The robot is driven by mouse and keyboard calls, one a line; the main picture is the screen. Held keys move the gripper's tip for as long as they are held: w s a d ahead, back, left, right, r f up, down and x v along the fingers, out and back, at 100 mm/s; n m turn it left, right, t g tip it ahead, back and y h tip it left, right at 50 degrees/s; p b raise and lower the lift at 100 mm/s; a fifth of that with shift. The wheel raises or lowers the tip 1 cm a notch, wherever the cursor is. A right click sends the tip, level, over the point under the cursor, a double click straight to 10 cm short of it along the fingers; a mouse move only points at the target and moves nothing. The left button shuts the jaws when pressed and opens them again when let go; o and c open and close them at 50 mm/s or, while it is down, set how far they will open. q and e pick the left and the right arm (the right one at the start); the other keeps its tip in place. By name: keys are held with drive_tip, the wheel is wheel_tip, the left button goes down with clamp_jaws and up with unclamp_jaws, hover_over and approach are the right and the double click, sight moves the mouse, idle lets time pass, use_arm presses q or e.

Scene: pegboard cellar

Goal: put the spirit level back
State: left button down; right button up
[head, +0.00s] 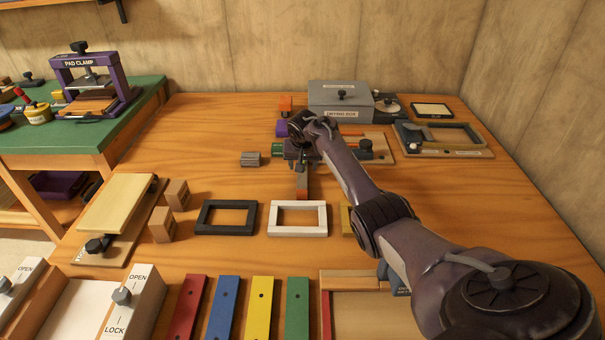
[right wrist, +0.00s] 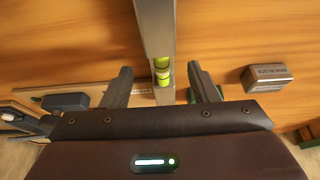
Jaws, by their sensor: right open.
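The spirit level (right wrist: 154,28) is a narrow grey metal bar with yellow-green vials. In the right wrist view it runs down from the top edge, between the fingers of my right gripper (right wrist: 160,72). The fingers are open, with a gap on each side of the bar. In the head view my right gripper (head: 301,156) is over the back middle of the bench. A narrow bar (head: 301,182) sticks out below it toward me, which seems to be the level's end; the arm and gripper hide the rest. My left gripper is not in view.
A grey block (head: 251,159) lies left of the gripper. A grey drying box (head: 342,97) stands behind it, and a board with a frame (head: 445,140) lies to the right. Black (head: 227,218) and white (head: 298,218) frames lie in front. The wood is bare at back left.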

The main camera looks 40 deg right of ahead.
drive_tip(key=b+x, duration=0.2)
drive_tip(key=x, duration=0.2)
drive_tip(key=shift+w+a+f, duration=0.1)
drive_tip(key=shift+a, duration=0.05)
drive_tip(key=shift+w+f, duration=0.1)
drive_tip(key=shift+f, duration=0.05)
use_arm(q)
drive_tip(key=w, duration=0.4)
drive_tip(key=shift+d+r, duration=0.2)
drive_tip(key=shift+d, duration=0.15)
use_arm(e)
clamp_jaws()
